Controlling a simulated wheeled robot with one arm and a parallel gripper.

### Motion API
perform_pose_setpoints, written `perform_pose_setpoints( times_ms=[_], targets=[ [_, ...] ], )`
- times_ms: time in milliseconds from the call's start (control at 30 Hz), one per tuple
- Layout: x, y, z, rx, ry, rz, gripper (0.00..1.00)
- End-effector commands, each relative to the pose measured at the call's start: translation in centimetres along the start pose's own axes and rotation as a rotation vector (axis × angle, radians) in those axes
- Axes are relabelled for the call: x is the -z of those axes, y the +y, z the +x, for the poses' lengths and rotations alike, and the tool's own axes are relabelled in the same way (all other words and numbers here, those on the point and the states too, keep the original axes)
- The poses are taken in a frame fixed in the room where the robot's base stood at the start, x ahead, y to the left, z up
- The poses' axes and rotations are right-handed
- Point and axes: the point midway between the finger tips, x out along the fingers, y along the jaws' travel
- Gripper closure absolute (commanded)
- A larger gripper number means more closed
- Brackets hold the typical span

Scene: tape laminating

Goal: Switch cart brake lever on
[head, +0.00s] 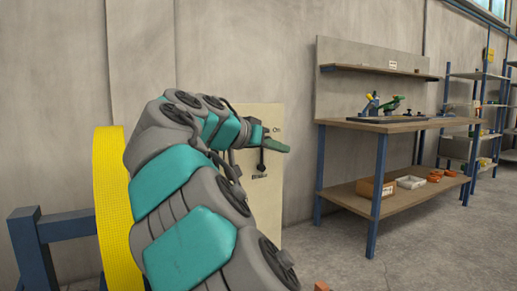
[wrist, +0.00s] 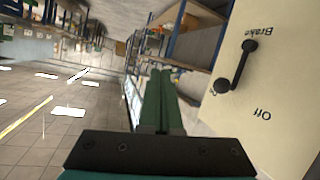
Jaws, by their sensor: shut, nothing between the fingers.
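A cream panel (head: 265,200) stands against the wall in the head view, with "On" at its upper right and "Brake" lower down. The black brake lever (head: 262,159) shows on it, partly hidden by my arm. In the wrist view the panel (wrist: 285,75) is at the right and its labels are upside down. My gripper (head: 288,149) is in front of the panel's upper right. Its green fingers (wrist: 161,72) are together and empty, apart from the lever in the wrist view.
A wooden workbench (head: 400,125) with a lower shelf stands right of the panel, with metal shelving (head: 482,75) beyond. A yellow roll (head: 112,215) on a blue frame (head: 35,240) is at the left.

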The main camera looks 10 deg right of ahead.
Motion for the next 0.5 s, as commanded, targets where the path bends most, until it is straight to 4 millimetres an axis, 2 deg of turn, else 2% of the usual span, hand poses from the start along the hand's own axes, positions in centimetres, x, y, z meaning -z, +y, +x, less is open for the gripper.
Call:
perform_pose_setpoints(
  times_ms=[33, 200, 333, 500],
  targets=[
    [0.0, -2.2, -1.1, 0.022, 0.045, 0.023, 1.00],
    [0.2, -7.2, -5.7, 0.096, 0.160, 0.124, 1.00],
    [0.0, -9.4, -8.1, 0.145, 0.205, 0.177, 1.00],
    [0.0, -10.2, -9.1, 0.169, 0.222, 0.205, 1.00]
  ],
)
